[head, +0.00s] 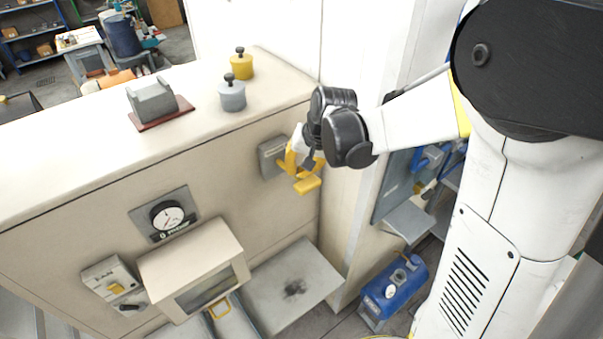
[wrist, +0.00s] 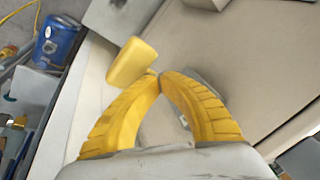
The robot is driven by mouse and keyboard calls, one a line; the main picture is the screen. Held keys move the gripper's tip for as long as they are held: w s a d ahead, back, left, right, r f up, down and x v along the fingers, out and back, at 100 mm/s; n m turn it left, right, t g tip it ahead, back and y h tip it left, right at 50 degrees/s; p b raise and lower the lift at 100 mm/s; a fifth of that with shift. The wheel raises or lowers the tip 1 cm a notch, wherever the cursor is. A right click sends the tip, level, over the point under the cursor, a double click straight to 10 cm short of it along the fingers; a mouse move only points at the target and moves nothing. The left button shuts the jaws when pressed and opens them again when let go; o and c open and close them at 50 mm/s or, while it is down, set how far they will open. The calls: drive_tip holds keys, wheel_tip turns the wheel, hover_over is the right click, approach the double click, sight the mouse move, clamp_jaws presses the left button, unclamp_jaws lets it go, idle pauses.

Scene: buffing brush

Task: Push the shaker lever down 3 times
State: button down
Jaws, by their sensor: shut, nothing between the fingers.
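The shaker lever has a yellow block handle (head: 307,185) and sits at a grey box (head: 271,157) on the front of the beige cabinet, near its right end. In the wrist view the yellow handle (wrist: 131,62) is just beyond and left of my fingertips. My gripper (head: 291,165) has yellow fingers and is at the lever, partly covering it in the head view. In the wrist view my gripper (wrist: 157,76) has its fingertips together with nothing between them. I cannot tell whether the fingertips touch the handle. The lever's arm is mostly hidden.
The beige cabinet (head: 60,140) carries a round gauge (head: 167,216), a fan switch box (head: 112,281) and a hooded window box (head: 190,262). Weights and a grey block stand on top. A grey tray (head: 300,285) lies below the lever; a blue machine (head: 394,290) stands right.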

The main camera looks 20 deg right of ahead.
drive_tip(key=shift+s+d+f+b, duration=0.1)
drive_tip(key=shift+s+f+b, duration=0.15)
drive_tip(key=shift+f+b, duration=0.7)
idle(0.7)
idle(0.5)
drive_tip(key=shift+w+a+r+p, duration=0.1)
drive_tip(key=shift+w+r+p, duration=0.1)
drive_tip(key=shift+r+p, duration=0.45)
drive_tip(key=shift+w+a+r+p, duration=0.15)
drive_tip(key=shift+r+p, duration=0.25)
drive_tip(key=shift+r, duration=0.5)
drive_tip(key=shift+w+d+r+p, duration=0.1)
drive_tip(key=shift+w+r+p, duration=0.1)
drive_tip(key=shift+r+p, duration=0.45)
drive_tip(key=shift+r, duration=0.2)
drive_tip(key=r+p, duration=0.1)
drive_tip(key=w+r+p, duration=0.1)
drive_tip(key=r, duration=0.2)
drive_tip(key=shift+w+a+r+p, duration=0.15)
drive_tip(key=shift+a+r+p, duration=0.1)
drive_tip(key=shift+r+p, duration=0.15)
idle(0.6)
